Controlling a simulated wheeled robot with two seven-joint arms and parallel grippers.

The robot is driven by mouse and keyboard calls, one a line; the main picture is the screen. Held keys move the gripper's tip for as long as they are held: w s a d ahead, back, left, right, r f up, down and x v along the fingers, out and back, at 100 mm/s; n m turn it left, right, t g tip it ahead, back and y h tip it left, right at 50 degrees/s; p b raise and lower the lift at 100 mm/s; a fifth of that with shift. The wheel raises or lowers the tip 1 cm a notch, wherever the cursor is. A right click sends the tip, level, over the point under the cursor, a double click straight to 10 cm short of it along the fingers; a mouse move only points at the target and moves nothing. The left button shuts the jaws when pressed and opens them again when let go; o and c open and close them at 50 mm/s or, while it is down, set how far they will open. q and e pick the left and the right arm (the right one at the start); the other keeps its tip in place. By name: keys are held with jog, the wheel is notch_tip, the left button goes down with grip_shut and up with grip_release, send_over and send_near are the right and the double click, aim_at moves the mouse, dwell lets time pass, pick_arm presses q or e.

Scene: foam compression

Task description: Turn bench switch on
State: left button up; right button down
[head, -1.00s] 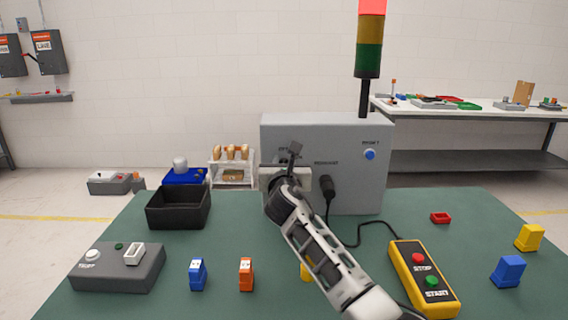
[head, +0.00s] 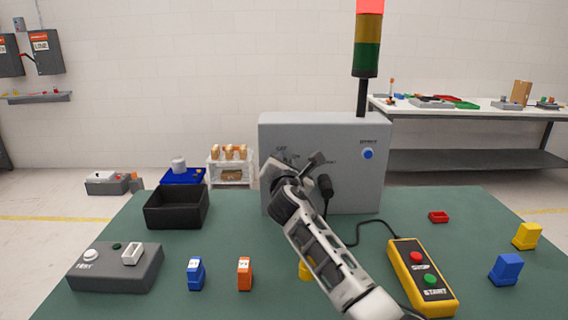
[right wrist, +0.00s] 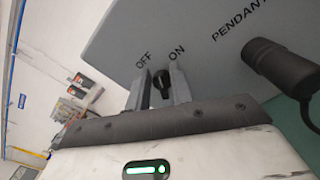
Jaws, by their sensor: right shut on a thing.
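The grey control box (head: 345,140) stands at the back of the green table, its front toward me. In the right wrist view its front (right wrist: 215,45) carries OFF and ON labels, and the dark switch knob (right wrist: 160,85) sits just below them. My right gripper (head: 302,160) is at the left part of the box front and hides the knob in the head view. In the right wrist view its two fingers (right wrist: 160,90) are closed around the knob, one on each side. I cannot tell which label the knob points to. My left gripper is out of view.
A pendant plug (head: 325,187) sticks out right of the gripper, its cable running to the yellow START/STOP pendant (head: 422,277). A light tower (head: 368,40) glows red on top. A black bin (head: 177,207) and a grey button box (head: 115,268) stand left.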

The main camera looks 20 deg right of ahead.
pick_arm(q)
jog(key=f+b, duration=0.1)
jog(key=b, duration=0.3)
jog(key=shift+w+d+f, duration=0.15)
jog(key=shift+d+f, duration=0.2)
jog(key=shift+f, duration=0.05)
pick_arm(e)
jog(key=m, duration=0.3)
jog(key=f+m, duration=0.1)
jog(key=m, duration=0.7)
jog(key=shift+s+d+f, duration=0.1)
jog(key=shift+d+f, duration=0.15)
jog(key=shift+m, duration=0.3)
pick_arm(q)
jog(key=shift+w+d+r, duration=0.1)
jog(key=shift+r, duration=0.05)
pick_arm(e)
jog(key=c, duration=1.5)
grip_release()
jog(key=shift+s, duration=0.1)
